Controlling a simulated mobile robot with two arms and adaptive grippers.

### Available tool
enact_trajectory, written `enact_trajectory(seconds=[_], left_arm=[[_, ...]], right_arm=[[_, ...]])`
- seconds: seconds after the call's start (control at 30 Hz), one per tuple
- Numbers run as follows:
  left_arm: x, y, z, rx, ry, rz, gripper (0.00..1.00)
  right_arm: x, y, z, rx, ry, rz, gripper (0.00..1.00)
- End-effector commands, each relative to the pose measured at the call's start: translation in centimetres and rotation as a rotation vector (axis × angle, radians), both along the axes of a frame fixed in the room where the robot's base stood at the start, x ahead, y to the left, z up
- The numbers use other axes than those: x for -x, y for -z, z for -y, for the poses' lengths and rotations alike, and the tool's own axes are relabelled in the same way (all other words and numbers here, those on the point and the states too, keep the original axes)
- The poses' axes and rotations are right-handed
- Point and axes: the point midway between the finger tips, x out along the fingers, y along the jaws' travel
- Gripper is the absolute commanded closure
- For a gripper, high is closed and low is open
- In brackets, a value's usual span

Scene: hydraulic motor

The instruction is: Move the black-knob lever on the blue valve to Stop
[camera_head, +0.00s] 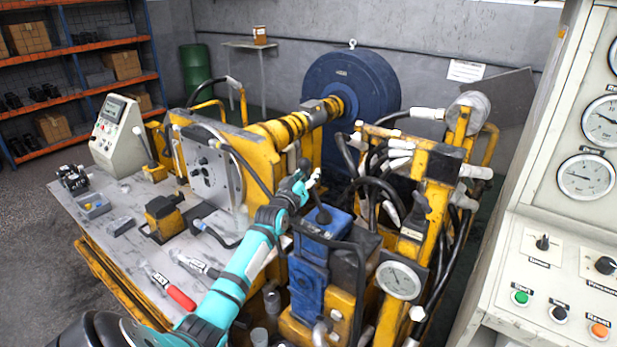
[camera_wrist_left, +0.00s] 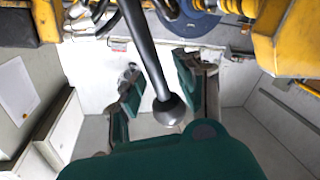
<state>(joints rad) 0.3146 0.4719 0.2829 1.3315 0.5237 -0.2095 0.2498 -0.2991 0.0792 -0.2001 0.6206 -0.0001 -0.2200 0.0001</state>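The blue valve (camera_head: 308,278) stands in the lower middle of the head view, among yellow frame parts and hoses. A black lever with a rounded dark part (camera_head: 322,214) shows at its top. My left gripper (camera_head: 312,178) is beside the upper part of this lever. In the left wrist view, a dark rod with a round black knob (camera_wrist_left: 170,108) shows between the spread fingers of my left gripper (camera_wrist_left: 158,86). The fingers are apart, with visible gaps to the knob. I cannot tell whether anything touches it. My right gripper is not in view. Stop markings are not readable.
Black hoses and the yellow frame (camera_head: 437,215) crowd the right of the valve. A round gauge (camera_head: 398,280) sits in front. A white control panel (camera_head: 520,255) stands at far right. The table (camera_head: 125,215) on the left holds tools.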

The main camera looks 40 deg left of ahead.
Motion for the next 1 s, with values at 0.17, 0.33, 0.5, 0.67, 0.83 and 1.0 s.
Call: enact_trajectory(seconds=[0.17,0.33,0.5,0.67,0.83,1.0], left_arm=[[0.01,0.03,0.03,0.000,0.000,-0.001,0.90],[0.02,0.00,0.03,0.000,0.000,0.000,1.00],[0.03,-0.09,-0.02,-0.002,-0.001,0.001,1.00],[0.04,-0.17,-0.06,-0.002,-0.001,0.002,1.00],[0.05,-0.21,-0.09,-0.003,-0.002,0.003,1.00],[0.01,-0.51,0.34,-0.034,-0.001,-0.001,1.00]], right_arm=[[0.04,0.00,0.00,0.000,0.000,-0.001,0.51],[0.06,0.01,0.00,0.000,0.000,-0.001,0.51],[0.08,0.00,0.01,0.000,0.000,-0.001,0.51],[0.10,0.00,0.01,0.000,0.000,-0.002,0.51],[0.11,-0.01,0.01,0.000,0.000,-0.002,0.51],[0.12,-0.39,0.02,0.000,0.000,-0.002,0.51]])
